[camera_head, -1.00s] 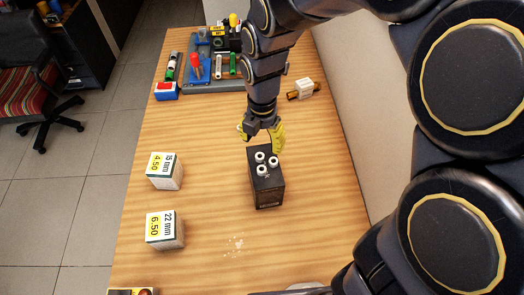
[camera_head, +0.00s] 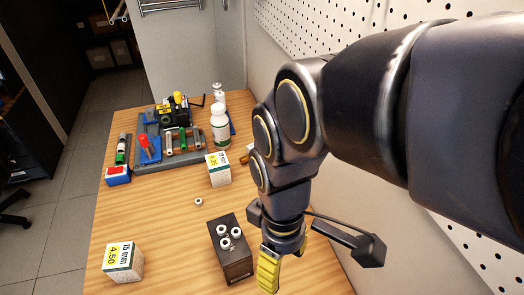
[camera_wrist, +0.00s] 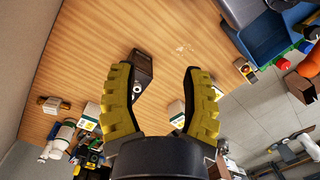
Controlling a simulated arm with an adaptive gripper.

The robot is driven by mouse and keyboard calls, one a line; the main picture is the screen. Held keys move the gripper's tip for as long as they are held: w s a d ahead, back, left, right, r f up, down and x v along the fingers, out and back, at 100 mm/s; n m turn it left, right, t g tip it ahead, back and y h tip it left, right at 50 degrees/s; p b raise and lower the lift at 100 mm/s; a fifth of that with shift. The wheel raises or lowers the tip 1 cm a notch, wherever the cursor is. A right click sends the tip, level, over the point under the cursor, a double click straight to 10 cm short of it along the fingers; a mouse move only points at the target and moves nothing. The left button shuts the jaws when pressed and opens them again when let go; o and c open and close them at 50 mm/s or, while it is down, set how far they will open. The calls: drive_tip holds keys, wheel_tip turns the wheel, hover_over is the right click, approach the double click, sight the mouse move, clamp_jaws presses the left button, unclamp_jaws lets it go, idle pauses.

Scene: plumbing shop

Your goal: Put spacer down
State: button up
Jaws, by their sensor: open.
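A small white ring-shaped spacer (camera_head: 198,201) lies alone on the wooden table in the head view, beyond the dark block. The dark block (camera_head: 236,263) has three white spacers (camera_head: 224,238) on its top. My gripper (camera_head: 268,272) is to the right of the block, its yellow fingers partly cut off by my own arm and the viewing angle. In the wrist view my gripper (camera_wrist: 160,90) is open, with nothing between its two yellow fingers. The dark block (camera_wrist: 143,70) shows beyond the fingers there.
A 15 mm price box (camera_head: 122,262) stands at the front left. A second price box (camera_head: 218,169) and a white bottle (camera_head: 220,127) stand farther back. A grey tool tray (camera_head: 185,158) fills the far left. Bare wood lies left of the block.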

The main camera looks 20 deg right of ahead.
drive_tip(key=s+m, duration=0.1)
drive_tip(key=m, duration=0.1)
drive_tip(key=s+m, duration=0.3)
drive_tip(key=m, duration=0.2)
drive_tip(key=shift+s+d+r, duration=0.2)
drive_tip(key=shift+s+d, duration=0.2)
idle(1.6)
drive_tip(key=o, duration=0.9)
drive_tip(key=shift+w, duration=0.15)
drive_tip(key=shift+o, duration=0.2)
drive_tip(key=w+a+r+n, duration=0.2)
drive_tip(key=w, duration=0.3)
drive_tip(key=w+a+r+n, duration=0.2)
drive_tip(key=w, duration=0.3)
drive_tip(key=shift+w+a, duration=0.15)
drive_tip(key=shift+w, duration=0.1)
drive_tip(key=w+a+r+n+t, duration=0.1)
drive_tip(key=w+a+n, duration=0.5)
drive_tip(key=a, duration=0.4)
drive_tip(key=w+a+n, duration=0.4)
drive_tip(key=w+a, duration=0.4)
drive_tip(key=a, duration=0.1)
drive_tip(key=a+f+n, duration=0.3)
drive_tip(key=a+n, duration=0.1)
drive_tip(key=a, duration=0.7)
wheel_tip(320, 180, down, 9)
drive_tip(key=shift+w+d, duration=0.25)
drive_tip(key=shift+w, duration=0.1)
